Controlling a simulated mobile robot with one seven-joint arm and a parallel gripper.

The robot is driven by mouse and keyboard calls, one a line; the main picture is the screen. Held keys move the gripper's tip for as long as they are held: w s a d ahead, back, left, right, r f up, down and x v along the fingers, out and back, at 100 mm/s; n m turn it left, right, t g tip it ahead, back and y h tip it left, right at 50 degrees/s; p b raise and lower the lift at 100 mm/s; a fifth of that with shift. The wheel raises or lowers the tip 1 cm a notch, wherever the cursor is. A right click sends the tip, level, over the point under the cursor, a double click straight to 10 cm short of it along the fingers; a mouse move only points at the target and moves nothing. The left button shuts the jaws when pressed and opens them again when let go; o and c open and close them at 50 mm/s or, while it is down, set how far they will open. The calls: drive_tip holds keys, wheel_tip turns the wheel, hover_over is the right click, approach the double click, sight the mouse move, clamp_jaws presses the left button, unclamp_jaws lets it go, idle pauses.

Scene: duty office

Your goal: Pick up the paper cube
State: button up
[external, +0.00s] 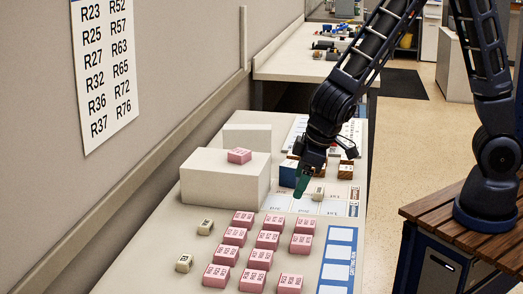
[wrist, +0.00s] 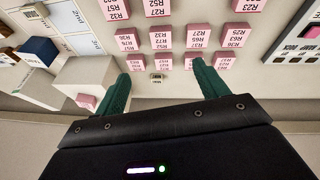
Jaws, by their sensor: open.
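No single thing is plainly marked as the paper cube. Small pink printed blocks (external: 267,240) stand in rows on the long table, and they also show in the wrist view (wrist: 161,40). One separate pink block (external: 239,156) lies on top of a large white box (external: 222,178); in the wrist view this block (wrist: 87,101) is left of the fingers. My gripper (external: 303,186) is open and empty, above the table, right of the white box. In the wrist view its green fingers (wrist: 161,77) are wide apart, with a small cream block (wrist: 157,78) seen between them.
Cream blocks (external: 184,262) stand left of the rows. A blue box (external: 289,173) and brown blocks (external: 345,169) are near my gripper. A printed sheet (external: 338,255) lies at the table's right edge. The wall runs along the left side.

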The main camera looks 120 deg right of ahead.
drive_tip(key=m+y, duration=0.1)
drive_tip(key=m, duration=0.1)
approach(268, 236)
drive_tip(key=x, duration=0.3)
drive_tip(key=shift+w+a, duration=0.1)
drive_tip(key=shift+w, duration=0.1)
drive_tip(key=shift+x, duration=2.75)
drive_tip(key=shift+s, duration=0.15)
drive_tip(key=shift+c, duration=0.4)
drive_tip(key=c, duration=1)
